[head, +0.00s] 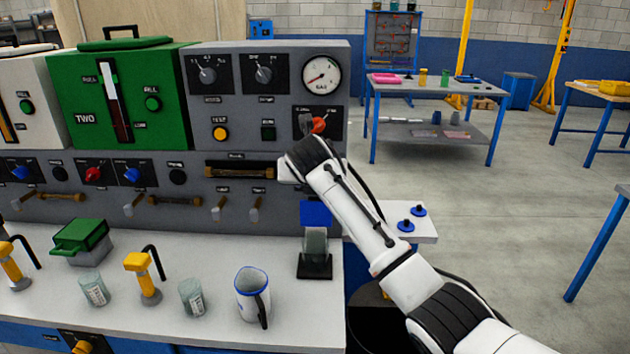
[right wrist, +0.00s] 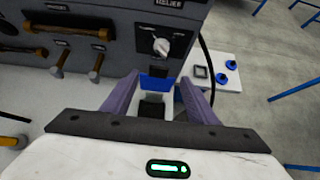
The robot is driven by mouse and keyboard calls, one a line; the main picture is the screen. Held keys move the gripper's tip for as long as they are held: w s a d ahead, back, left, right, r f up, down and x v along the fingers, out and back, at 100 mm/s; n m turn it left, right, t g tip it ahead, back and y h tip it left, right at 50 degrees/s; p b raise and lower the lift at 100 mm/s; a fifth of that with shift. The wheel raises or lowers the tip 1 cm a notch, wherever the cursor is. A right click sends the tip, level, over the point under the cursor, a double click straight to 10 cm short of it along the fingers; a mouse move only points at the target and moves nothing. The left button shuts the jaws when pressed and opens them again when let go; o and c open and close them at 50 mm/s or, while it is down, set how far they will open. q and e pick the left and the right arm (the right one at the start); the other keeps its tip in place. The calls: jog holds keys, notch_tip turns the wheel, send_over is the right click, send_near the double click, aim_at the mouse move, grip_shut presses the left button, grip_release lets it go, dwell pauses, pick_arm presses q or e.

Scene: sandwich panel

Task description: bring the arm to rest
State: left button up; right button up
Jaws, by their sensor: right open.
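My right arm (head: 365,215) comes in from the lower right in the head view and reaches up to the front of the grey panel (head: 265,140). In the head view its wrist hides most of the gripper. In the right wrist view my right gripper (right wrist: 158,88) has its two purple-grey fingers spread wide with nothing held between them. Beyond the fingers is the panel's relief knob (right wrist: 161,46), apart from them. A red knob (head: 318,125) shows just above the wrist in the head view. My left gripper is not in view.
A glass on a black stand with a blue part above (head: 315,250) is just below the wrist. A blue-rimmed jug (head: 252,290) and yellow taps (head: 142,275) stand on the counter. A side shelf with blue knobs (head: 412,225) is beside the arm. Open floor (head: 500,230) lies right.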

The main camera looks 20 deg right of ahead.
jog(key=shift+s+a+r, duration=0.15)
jog(key=shift+s+r, duration=0.25)
jog(key=shift+s, duration=0.1)
jog(key=s+f+m+g+y, duration=0.1)
jog(key=s+f+m, duration=0.3)
jog(key=s+f, duration=0.2)
jog(key=s+f+m+g, duration=0.1)
jog(key=s+f+m, duration=0.3)
jog(key=s+f, duration=0.3)
jog(key=s+a+f+m+g+y, duration=0.1)
jog(key=s+f+m, duration=0.4)
jog(key=s+f, duration=0.2)
jog(key=shift+f+y, duration=0.3)
jog(key=shift+f, duration=0.5)
jog(key=s+d+f+m+g+y, duration=0.1)
jog(key=s+d+f+m+g, duration=0.1)
jog(key=s+m, duration=1)
jog(key=s+d+f+m+g, duration=0.15)
jog(key=s+m, duration=0.35)
jog(key=s, duration=1.2)
jog(key=w+a+f+t+y, duration=0.1)
jog(key=a+f+t, duration=0.1)
jog(key=f, duration=0.4)
jog(key=w+a+f+t+y, duration=0.1)
jog(key=w+a+f+t, duration=0.1)
jog(key=f, duration=0.4)
jog(key=shift+w+a+f+t, duration=0.3)
jog(key=shift+a+t, duration=0.35)
